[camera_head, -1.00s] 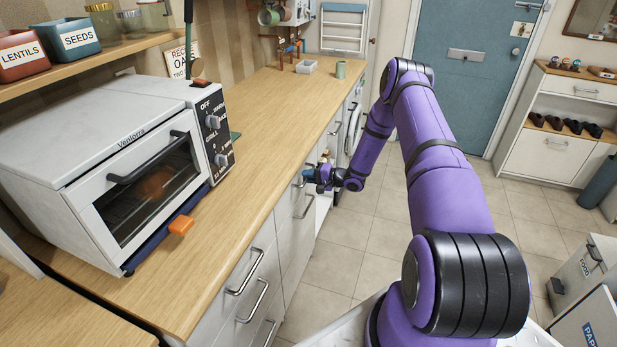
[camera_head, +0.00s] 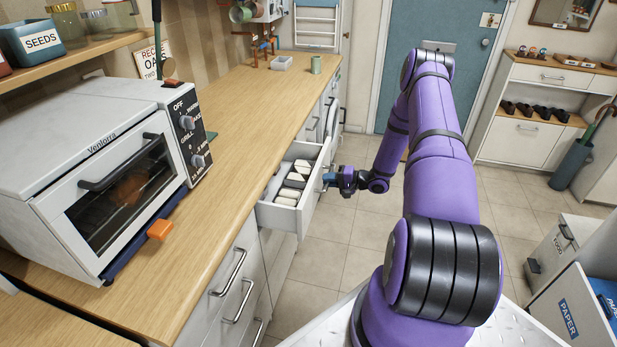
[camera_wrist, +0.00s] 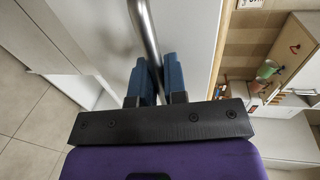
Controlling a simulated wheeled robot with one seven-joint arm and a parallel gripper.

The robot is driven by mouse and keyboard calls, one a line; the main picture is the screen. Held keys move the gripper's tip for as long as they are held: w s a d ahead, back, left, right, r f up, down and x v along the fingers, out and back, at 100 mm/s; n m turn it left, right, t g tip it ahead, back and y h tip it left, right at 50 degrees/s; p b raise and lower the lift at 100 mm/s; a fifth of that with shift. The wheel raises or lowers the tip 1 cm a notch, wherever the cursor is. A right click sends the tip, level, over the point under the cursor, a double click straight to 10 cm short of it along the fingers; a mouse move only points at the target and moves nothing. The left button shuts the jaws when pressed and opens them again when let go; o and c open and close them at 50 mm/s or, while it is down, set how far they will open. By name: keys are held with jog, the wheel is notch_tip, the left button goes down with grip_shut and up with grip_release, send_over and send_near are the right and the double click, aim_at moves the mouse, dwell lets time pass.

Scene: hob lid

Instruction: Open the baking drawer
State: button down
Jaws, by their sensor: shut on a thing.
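A white drawer (camera_head: 278,216) stands pulled out from the counter front in the head view. Dark and pale items lie inside it, too small to name for sure. My gripper (camera_head: 328,179) is at the outer face of this drawer. In the wrist view the blue fingers of my gripper (camera_wrist: 160,80) are shut on a grey metal bar handle (camera_wrist: 146,30). The drawer front (camera_wrist: 185,30) shows behind the handle. No label on the drawer can be read, so I cannot tell its name from the pictures.
A white toaster oven (camera_head: 95,165) stands on the wooden counter (camera_head: 235,120). Closed drawers with bar handles (camera_head: 228,272) lie nearer along the front. The tiled floor (camera_head: 320,250) right of the open drawer is clear. White bins (camera_head: 580,265) stand at the lower right.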

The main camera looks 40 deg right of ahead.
jog(key=f+v, duration=0.2)
jog(key=v, duration=0.7)
jog(key=f+v, duration=0.1)
jog(key=v, duration=0.9)
jog(key=shift+s+d+f, duration=0.3)
jog(key=shift+s+d, duration=0.05)
jog(key=shift+s, duration=0.15)
jog(key=c, duration=1.2)
grip_release()
jog(key=v, duration=1)
jog(key=shift+s+d+r, duration=0.1)
jog(key=shift+s+d, duration=0.1)
jog(key=shift+s, duration=0.1)
